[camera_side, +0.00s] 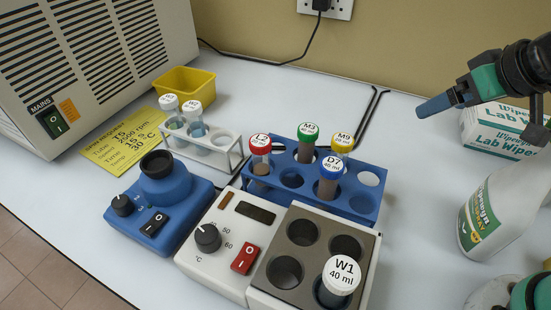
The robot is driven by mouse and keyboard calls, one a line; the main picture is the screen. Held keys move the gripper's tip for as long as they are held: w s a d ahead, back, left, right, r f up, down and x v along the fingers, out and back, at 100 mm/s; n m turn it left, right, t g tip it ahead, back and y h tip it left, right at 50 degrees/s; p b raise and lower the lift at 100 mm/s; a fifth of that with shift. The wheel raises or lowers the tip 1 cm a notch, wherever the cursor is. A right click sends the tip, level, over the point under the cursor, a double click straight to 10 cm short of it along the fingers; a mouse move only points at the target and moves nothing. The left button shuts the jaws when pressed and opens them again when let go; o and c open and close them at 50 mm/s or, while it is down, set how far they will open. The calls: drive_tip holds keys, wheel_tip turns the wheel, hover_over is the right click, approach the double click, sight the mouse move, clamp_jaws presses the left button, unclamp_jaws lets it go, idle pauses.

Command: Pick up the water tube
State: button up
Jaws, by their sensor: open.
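Tubes with white caps are in two places. One white-capped tube, marked W1 40 ml (341,276), stands in the front right well of the heating block (290,240). Two more white-capped tubes, a left one (170,108) and a right one (194,117), stand in the small white rack (225,147); their small labels are hard to read and the liquid looks pale blue. No label spells out water. My gripper (432,107) is at the upper right with blue fingertips, open and empty, above the table and well apart from all tubes.
A blue rack (362,207) holds several tubes with red, green, yellow and blue caps. A blue mixer (160,205), yellow bin (186,85), yellow note (123,140) and large grey machine (95,60) are left. A spray bottle (490,215) and wipes box (495,132) are right.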

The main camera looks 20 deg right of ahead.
wheel_tip(320, 180, up, 2)
drive_tip(key=n+g+y, duration=0.4)
drive_tip(key=n+g, duration=0.1)
drive_tip(key=n, duration=0.7)
hover_over(349, 273)
drive_tip(key=s, duration=0.1)
drive_tip(key=shift+d+f, duration=0.15)
drive_tip(key=shift+d, duration=0.05)
drive_tip(key=shift+m, duration=0.4)
drive_tip(key=f, duration=0.4)
drive_tip(key=shift+w+d+f, duration=0.15)
drive_tip(key=shift+w, duration=0.05)
drive_tip(key=shift+f, duration=0.45)
drive_tip(key=shift+x, duration=2.7)
drive_tip(key=shift+w, duration=0.1)
clamp_jaws()
